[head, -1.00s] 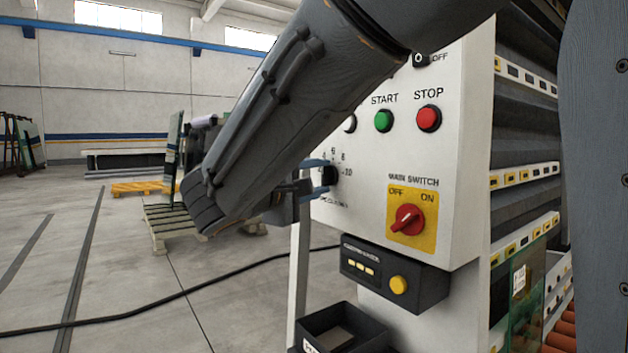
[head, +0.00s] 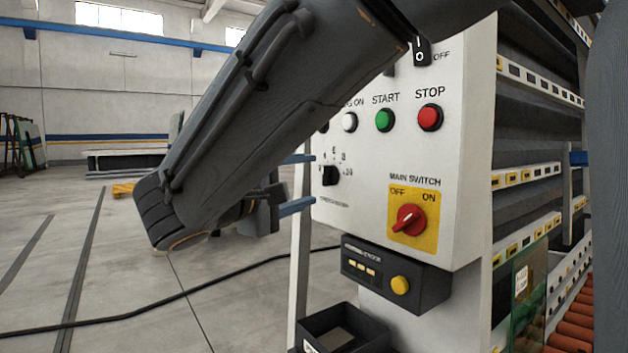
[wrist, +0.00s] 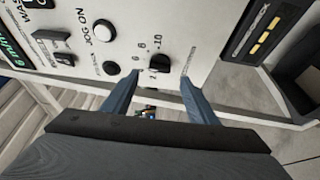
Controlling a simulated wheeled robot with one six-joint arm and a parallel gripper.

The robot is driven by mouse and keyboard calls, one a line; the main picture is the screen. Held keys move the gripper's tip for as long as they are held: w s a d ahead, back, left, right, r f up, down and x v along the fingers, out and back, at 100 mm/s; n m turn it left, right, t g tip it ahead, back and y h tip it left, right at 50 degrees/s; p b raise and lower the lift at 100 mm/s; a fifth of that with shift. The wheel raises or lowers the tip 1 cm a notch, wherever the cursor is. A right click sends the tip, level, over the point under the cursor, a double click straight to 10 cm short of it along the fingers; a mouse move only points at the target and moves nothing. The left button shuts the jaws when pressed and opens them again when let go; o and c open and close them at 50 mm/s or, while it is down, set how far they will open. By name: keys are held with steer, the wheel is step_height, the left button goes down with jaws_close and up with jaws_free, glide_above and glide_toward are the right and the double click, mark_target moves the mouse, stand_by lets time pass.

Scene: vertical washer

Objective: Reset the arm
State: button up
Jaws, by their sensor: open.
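My gripper (head: 306,180) is open and empty, with two blue fingers apart at the left edge of the white control panel (head: 462,110). The black speed dial knob (head: 330,175) stands just to the right of the fingertips, and no finger appears to touch it. In the wrist view the gripper's fingers (wrist: 160,77) point at the panel, with the dial knob (wrist: 160,62) ahead of the gap between them. My forearm covers the upper left of the panel in the head view.
The panel carries a green start button (head: 384,120), a red stop button (head: 429,117) and a red main switch (head: 408,220). A black box with a yellow button (head: 400,285) juts out below, above a black tray (head: 318,323). Open floor lies left.

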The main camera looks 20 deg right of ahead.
steer(key=shift+v, duration=0.95)
steer(key=s+d+f+m+g+y, duration=0.15)
steer(key=s+d+f+g, duration=0.3)
steer(key=f, duration=0.55)
steer(key=s+d+f+g+y, duration=0.35)
steer(key=s+f+g, duration=0.2)
steer(key=f, duration=0.45)
steer(key=s+a+f+m+g+y, duration=0.1)
steer(key=s+a+f+m+y, duration=0.25)
steer(key=f+y, duration=0.2)
steer(key=s+a+f+m+g+y, duration=0.1)
steer(key=s+a+f+m+y, duration=0.1)
steer(key=s+a+f+y, duration=0.3)
steer(key=s+d+r+m+h+p, duration=0.1)
steer(key=d+r+p, duration=0.4)
steer(key=p, duration=0.7)
steer(key=shift+r+h, duration=0.15)
steer(key=shift+h, duration=0.3)
